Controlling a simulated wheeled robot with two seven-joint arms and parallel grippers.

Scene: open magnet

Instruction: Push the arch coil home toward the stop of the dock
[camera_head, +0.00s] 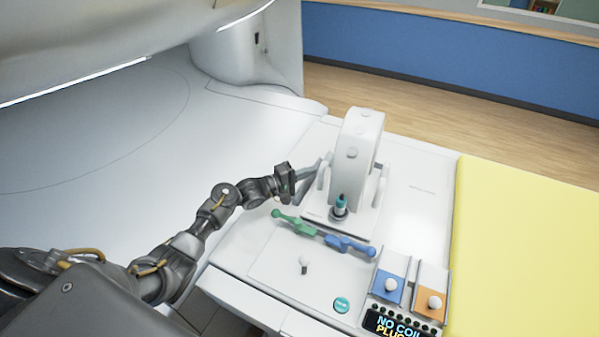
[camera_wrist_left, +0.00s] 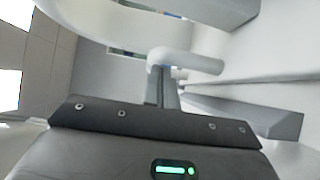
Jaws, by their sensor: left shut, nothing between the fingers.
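The white arch coil (camera_head: 358,155) stands upright on a pale base plate of the dock (camera_head: 350,222) on the white table. A side handle (camera_head: 381,186) shows at its right. A pale rounded bar, seemingly the coil's left handle (camera_wrist_left: 190,62), crosses in front of the fingers in the left wrist view. My left gripper (camera_head: 312,176) is shut and empty, low beside the coil's left side. In the left wrist view its fingers (camera_wrist_left: 163,88) reach up to that bar; I cannot tell whether they touch it. The stop cannot be made out. My right gripper is out of view.
A teal-topped plug (camera_head: 340,204) stands in front of the coil. A green and blue lever (camera_head: 325,234) lies before it. Blue (camera_head: 388,285) and orange (camera_head: 430,302) slider panels and a display reading "NO COIL" (camera_head: 397,327) are nearer. A yellow pad (camera_head: 530,240) lies right.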

